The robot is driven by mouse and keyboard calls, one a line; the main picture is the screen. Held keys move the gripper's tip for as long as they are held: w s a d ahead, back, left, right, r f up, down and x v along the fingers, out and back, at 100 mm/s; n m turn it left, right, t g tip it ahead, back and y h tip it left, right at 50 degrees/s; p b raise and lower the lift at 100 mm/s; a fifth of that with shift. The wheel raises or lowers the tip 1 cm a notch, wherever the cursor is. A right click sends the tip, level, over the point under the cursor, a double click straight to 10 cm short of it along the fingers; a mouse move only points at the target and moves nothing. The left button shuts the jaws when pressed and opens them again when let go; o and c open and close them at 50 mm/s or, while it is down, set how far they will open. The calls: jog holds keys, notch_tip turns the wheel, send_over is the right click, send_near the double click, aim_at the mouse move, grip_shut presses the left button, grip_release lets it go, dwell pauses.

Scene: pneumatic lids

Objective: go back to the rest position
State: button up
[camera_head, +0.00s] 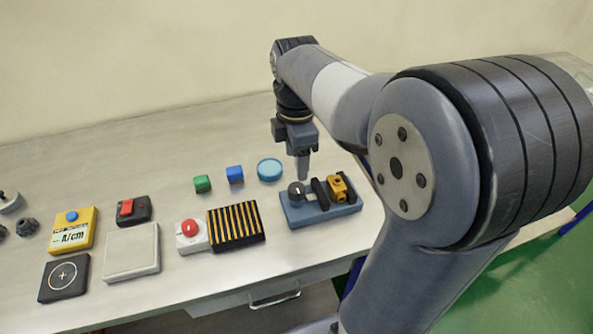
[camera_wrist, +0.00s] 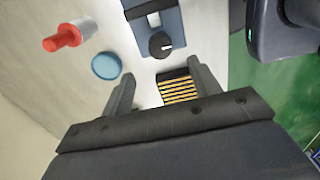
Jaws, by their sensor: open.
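My gripper (camera_head: 302,168) hangs pointing down over the table, just behind the blue fixture (camera_head: 318,212) in the head view. The fixture bears a black round knob (camera_head: 297,192), a black upright part and a yellow fitting (camera_head: 338,187). In the wrist view my gripper (camera_wrist: 160,86) has its two fingers spread, with nothing held between them. The black knob (camera_wrist: 160,45) on the blue fixture shows beyond the fingers and apart from them. The striped block (camera_wrist: 179,90) is seen between the fingertips, farther off.
A red button box (camera_head: 191,235), white plate (camera_head: 131,252) and yellow meter (camera_head: 74,231) stand farther left. A red cylinder (camera_wrist: 62,38) shows in the wrist view.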

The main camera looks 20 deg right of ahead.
aim_at(297, 187)
jog(key=shift+r, duration=0.7)
notch_tip(297, 187, down, 11)
jog(key=shift+r, duration=0.1)
dwell(0.6)
